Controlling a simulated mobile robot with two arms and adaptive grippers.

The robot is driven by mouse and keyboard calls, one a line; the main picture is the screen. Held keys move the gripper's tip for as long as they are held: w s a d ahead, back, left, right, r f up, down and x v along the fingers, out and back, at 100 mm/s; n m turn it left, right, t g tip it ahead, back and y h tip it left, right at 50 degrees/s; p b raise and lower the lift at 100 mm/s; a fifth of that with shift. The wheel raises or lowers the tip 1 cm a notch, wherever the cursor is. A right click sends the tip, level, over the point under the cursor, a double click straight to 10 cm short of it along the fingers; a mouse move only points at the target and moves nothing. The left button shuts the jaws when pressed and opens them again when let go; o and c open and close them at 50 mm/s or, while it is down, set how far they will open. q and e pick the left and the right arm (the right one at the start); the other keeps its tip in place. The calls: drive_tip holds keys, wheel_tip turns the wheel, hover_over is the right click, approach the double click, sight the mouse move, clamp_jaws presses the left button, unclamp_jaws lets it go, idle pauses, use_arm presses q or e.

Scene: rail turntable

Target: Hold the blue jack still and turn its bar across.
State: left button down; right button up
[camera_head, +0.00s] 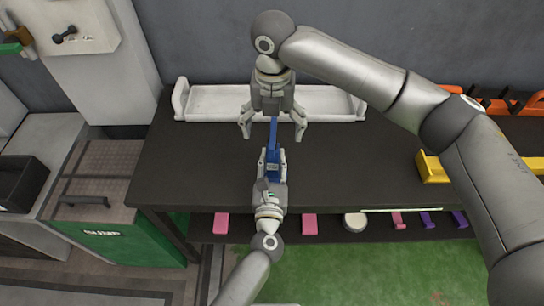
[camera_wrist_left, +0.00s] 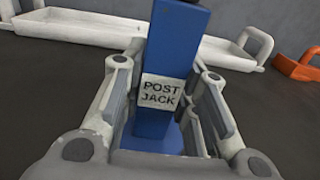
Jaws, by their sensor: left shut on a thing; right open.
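The blue jack (camera_head: 273,134) stands on the dark table in the middle of the head view. In the left wrist view its blue post (camera_wrist_left: 178,42) rises between the fingers, with a label reading "POST JACK". My left gripper (camera_head: 272,158) comes from the front and is shut on the jack's lower part. My right gripper (camera_head: 272,127) is above the far end of the jack, open, with one finger on each side of the post and a gap to each. I cannot make out the jack's bar; the right gripper covers the top in the head view.
A long white tray (camera_head: 215,103) lies behind the jack. A yellow holder (camera_head: 432,170) and orange holders (camera_head: 530,103) are at the right. Pink and purple pieces lie on the lower shelf (camera_head: 330,229). The table left of the jack is clear.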

drive_tip(key=shift+r, duration=2.5)
use_arm(q)
drive_tip(key=c, duration=1.1)
unclamp_jaws()
drive_tip(key=shift+o, duration=0.2)
drive_tip(key=s, duration=1.2)
drive_tip(key=shift+a, duration=0.3)
drive_tip(key=shift+s, duration=0.1)
